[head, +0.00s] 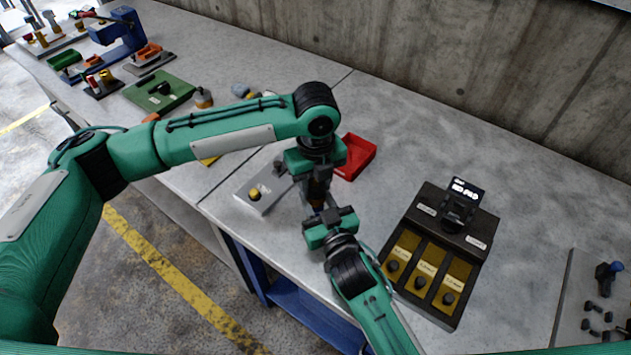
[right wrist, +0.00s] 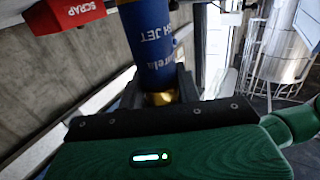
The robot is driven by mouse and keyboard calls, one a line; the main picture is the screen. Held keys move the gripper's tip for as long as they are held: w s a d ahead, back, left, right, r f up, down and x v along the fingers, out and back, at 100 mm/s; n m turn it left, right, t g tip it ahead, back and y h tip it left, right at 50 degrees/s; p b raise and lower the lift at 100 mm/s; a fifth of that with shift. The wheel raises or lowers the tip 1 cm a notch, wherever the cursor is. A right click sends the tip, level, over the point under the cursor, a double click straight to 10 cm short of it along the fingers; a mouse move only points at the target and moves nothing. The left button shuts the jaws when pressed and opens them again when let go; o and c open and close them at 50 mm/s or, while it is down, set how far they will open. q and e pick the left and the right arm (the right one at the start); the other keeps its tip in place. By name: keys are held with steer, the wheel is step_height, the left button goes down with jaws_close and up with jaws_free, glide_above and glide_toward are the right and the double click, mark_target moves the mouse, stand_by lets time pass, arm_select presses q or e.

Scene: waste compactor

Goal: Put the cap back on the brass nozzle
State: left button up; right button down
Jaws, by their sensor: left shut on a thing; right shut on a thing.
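A blue cylinder (right wrist: 153,40) with white lettering ending in "JET" stands slightly tilted in the right wrist view. A brass-coloured piece (right wrist: 160,98) shows at its lower end, between my right gripper's fingers. I cannot tell whether this piece is the nozzle or its cap. In the head view my left gripper (head: 318,190) points down, shut on the cylinder, which is mostly hidden there. My right gripper (head: 322,212) is just below it, close to the left one, and shut on the brass-coloured piece. Whether a cap is seated on the nozzle is hidden by the fingers.
A red scrap tray (head: 358,158) lies behind the grippers. A grey plate with a yellow knob (head: 254,193) is to their left. A black device with several yellow panels (head: 437,262) stands to the right. The bench between that device and the right-hand panel (head: 592,300) is clear.

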arm_select(q)
steer(key=shift+m, duration=1.1)
steer(key=o, duration=1.2)
steer(key=shift+c, duration=0.2)
step_height(320, 180, up, 12)
arm_select(e)
steer(key=c, duration=0.9)
jaws_free()
steer(key=shift+s, duration=0.1)
